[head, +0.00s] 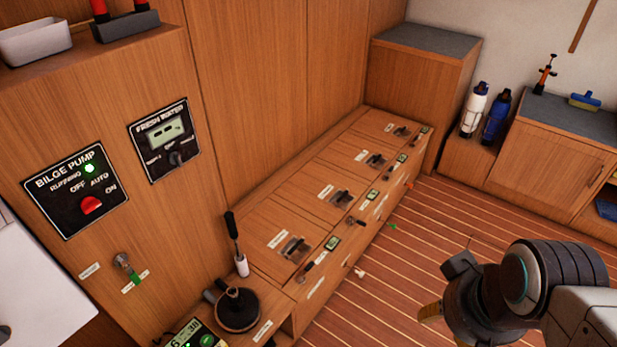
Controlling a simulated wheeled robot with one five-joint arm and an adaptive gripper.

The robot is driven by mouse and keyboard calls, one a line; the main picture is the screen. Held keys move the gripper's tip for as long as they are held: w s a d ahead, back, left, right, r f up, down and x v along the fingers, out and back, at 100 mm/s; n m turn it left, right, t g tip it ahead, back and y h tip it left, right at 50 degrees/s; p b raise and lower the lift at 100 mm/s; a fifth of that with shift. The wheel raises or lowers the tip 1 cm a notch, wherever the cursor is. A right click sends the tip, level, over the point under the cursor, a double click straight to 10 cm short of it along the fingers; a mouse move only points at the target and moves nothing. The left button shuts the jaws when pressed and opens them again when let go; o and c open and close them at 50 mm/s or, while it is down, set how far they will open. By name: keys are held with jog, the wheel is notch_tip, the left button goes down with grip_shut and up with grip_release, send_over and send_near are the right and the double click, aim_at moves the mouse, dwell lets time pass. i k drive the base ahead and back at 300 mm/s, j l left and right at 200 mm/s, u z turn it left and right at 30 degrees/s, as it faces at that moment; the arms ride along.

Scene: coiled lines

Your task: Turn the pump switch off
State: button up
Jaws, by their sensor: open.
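The black bilge pump panel (66,217) is on the wooden cabinet face at the left in the head view. Its red switch knob (91,205) sits below the words OFF, AUTO and ON. The knob is too small to tell surely which word it points at. The green running light (89,168) is lit. My gripper (436,300) is at the lower right above the striped floor, far to the right of the panel. It is open, seen partly from behind, and looks empty. Its fingertips are mostly hidden by my wrist.
A fresh water panel (160,140) with a dark knob is right of the bilge panel. A green-handled valve (126,266) is below. A low bench (262,230) with latches runs along the wall, with a black-handled lever (232,226) at its near end. Striped floor (400,270) is mostly clear.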

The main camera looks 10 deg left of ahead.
aim_at(89, 203)
jog(key=u, duration=2)
